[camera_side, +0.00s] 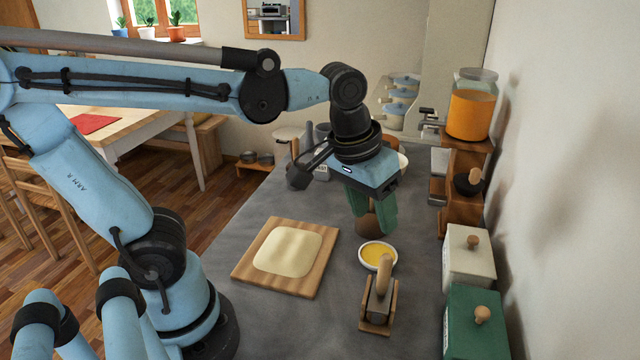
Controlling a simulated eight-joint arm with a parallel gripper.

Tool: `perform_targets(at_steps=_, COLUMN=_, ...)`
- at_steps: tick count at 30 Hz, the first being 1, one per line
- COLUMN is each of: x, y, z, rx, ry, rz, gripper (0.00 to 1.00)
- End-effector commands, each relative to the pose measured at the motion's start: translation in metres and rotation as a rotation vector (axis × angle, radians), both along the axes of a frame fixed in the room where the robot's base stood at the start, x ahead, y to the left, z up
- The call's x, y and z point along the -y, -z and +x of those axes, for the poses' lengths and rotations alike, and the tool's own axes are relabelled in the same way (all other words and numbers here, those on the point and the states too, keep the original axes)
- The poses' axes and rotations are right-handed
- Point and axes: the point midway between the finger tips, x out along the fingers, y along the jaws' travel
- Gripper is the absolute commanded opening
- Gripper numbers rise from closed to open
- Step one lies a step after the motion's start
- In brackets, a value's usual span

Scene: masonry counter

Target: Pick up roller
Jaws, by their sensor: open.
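My gripper (373,215) has green fingers that point down and are spread apart. It is above and behind the roller, clear of it, on the far side of a small white bowl of yellow liquid (378,254). A brown object shows between and behind the fingers. I cannot tell whether they touch it.
A wooden board (248,262) with a flat piece of dough (288,250) lies left of the roller. A white canister (468,262) and a green canister (475,325) line the right wall. An orange-filled jar (471,112) stands on a wooden shelf. Bare counter lies between board and roller.

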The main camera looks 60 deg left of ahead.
Motion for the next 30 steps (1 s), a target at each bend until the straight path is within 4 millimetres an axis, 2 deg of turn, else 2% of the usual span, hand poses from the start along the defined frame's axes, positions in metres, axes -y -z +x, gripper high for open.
perform_targets(at_steps=1, x=0.011, y=-0.006, z=0.003, rx=-0.058, ry=-0.019, rz=-0.005, gripper=0.53)
perform_targets(at_steps=6, x=0.035, y=-0.018, z=0.004, rx=-0.212, ry=-0.097, rz=0.004, gripper=0.53)
perform_targets(at_steps=12, x=0.045, y=-0.021, z=0.004, rx=-0.281, ry=-0.139, rz=0.018, gripper=0.53)
perform_targets(at_steps=16, x=0.045, y=-0.009, z=0.004, rx=-0.284, ry=-0.142, rz=0.018, gripper=0.53)
perform_targets(at_steps=24, x=0.045, y=0.029, z=0.004, rx=-0.282, ry=-0.141, rz=0.017, gripper=0.53)
perform_targets(at_steps=30, x=0.045, y=0.044, z=0.004, rx=-0.281, ry=-0.14, rz=0.018, gripper=0.53)
